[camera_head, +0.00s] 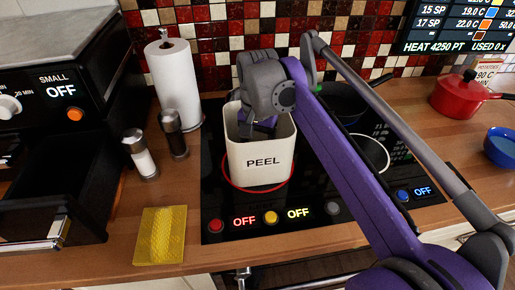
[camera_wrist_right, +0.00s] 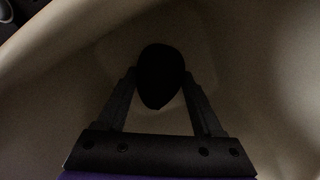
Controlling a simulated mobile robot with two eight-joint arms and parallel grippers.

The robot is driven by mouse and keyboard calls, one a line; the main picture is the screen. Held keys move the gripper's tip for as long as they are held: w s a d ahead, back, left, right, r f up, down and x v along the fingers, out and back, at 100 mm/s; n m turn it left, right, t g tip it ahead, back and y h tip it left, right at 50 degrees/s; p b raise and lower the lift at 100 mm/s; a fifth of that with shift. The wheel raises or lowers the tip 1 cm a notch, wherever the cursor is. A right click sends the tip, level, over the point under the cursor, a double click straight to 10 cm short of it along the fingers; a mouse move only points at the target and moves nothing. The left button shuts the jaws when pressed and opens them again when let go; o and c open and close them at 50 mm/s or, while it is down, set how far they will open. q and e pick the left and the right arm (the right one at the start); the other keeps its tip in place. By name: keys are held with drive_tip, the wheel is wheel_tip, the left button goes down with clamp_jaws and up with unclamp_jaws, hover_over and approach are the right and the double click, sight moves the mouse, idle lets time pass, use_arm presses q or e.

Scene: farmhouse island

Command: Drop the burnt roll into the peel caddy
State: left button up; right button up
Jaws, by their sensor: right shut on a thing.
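The peel caddy (camera_head: 262,163) is a cream bin lettered PEEL, standing upright on the black cooktop in the head view. My right gripper (camera_head: 262,125) reaches down into the caddy's mouth, its fingers mostly hidden by the front wall. In the right wrist view the gripper (camera_wrist_right: 160,92) is shut on the burnt roll (camera_wrist_right: 161,72), a dark oval lump between the fingertips. The caddy's pale inner walls (camera_wrist_right: 250,60) surround the roll and fingers in that view. The roll is hidden in the head view. My left gripper is not in view.
A paper towel roll (camera_head: 175,85) and two shakers (camera_head: 141,155) stand left of the caddy. A yellow cloth (camera_head: 161,235) lies at the counter's front. A dark pan (camera_head: 345,100) sits behind my right arm. A red pot (camera_head: 462,97) and blue bowl (camera_head: 500,148) stand at right.

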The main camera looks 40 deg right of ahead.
sight(258, 142)
drive_tip(key=shift+f, duration=0.3)
drive_tip(key=o, duration=1.4)
drive_tip(key=shift+r, duration=0.1)
wheel_tip(258, 142, up, 11)
drive_tip(key=shift+f+p, duration=0.1)
drive_tip(key=shift+p, duration=1.1)
